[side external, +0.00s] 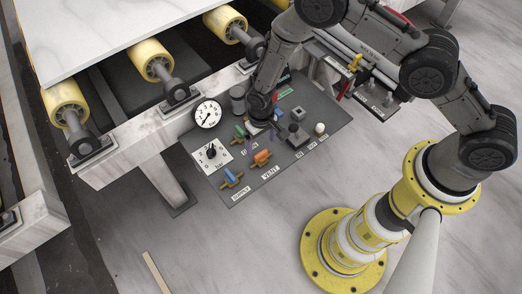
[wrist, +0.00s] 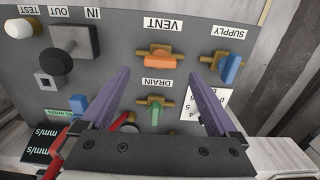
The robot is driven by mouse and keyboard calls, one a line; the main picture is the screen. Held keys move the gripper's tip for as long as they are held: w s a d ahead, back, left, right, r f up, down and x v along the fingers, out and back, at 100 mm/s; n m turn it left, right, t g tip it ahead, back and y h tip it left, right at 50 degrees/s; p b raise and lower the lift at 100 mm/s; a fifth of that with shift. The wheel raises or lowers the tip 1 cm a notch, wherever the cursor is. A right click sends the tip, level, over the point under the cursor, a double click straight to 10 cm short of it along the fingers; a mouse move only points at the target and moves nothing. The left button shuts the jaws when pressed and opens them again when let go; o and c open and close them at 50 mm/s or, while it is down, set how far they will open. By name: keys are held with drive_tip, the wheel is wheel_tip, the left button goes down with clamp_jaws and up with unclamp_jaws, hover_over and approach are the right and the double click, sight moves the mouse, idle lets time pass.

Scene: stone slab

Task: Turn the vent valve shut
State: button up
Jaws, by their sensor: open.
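The vent valve has an orange handle (wrist: 160,61) on a brass body, beside the VENT label (wrist: 163,23). In the wrist view the handle lies sideways, in line with the brass body. The valve also shows in the side view (side external: 262,157). My gripper (wrist: 163,72) is open and empty, its two purple fingers wide apart. In the wrist view the orange handle appears between and just beyond the fingertips; nothing shows the fingers touching it. In the side view my gripper (side external: 262,138) is over the panel, near the vent valve.
A dark knob on a grey block (wrist: 70,42) is at left. A round gauge (side external: 207,114) stands at the panel's back edge.

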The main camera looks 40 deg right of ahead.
sight(261, 153)
drive_tip(key=shift+f, duration=2.65)
drive_tip(key=shift+c, duration=0.3)
drive_tip(key=c, duration=1.3)
